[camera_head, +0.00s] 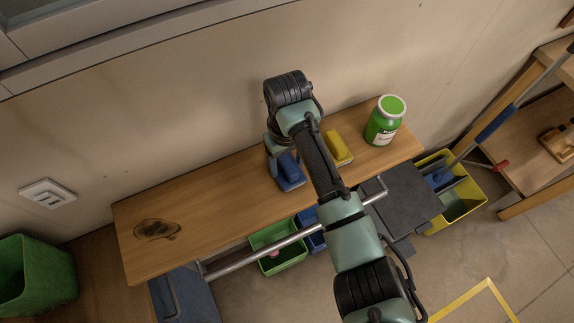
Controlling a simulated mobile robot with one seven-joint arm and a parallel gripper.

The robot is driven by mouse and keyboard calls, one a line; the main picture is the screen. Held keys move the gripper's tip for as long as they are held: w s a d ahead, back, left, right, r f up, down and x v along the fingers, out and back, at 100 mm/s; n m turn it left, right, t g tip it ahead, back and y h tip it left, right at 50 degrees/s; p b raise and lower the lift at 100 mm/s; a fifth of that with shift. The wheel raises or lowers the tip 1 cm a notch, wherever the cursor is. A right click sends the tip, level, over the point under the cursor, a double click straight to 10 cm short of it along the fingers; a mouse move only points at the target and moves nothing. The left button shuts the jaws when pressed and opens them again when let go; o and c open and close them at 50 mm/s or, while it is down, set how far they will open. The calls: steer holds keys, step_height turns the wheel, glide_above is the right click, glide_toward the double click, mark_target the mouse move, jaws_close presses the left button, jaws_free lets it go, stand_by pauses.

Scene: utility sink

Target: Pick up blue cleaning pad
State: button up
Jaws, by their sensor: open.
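The blue cleaning pad (291,174) lies on the wooden shelf, left of my arm, near the middle of the camera_head view. My gripper (281,157) points down at the pad's upper left side, very close to it or over part of it. Its jaws are small here and partly hidden by my wrist, but it is open and the pad rests on the shelf. I cannot tell whether the fingers touch the pad.
A dark stain (157,230) marks the shelf's left end. The wall (180,120) rises behind. Green (282,260) and yellow (462,204) bins sit below.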

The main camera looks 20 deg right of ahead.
mark_target(287, 163)
steer(key=shift+f, duration=0.1)
steer(key=shift+c, duration=0.3)
jaws_close()
step_height(287, 163, up, 10)
steer(key=shift+r+p, duration=0.1)
steer(key=shift+p, duration=0.5)
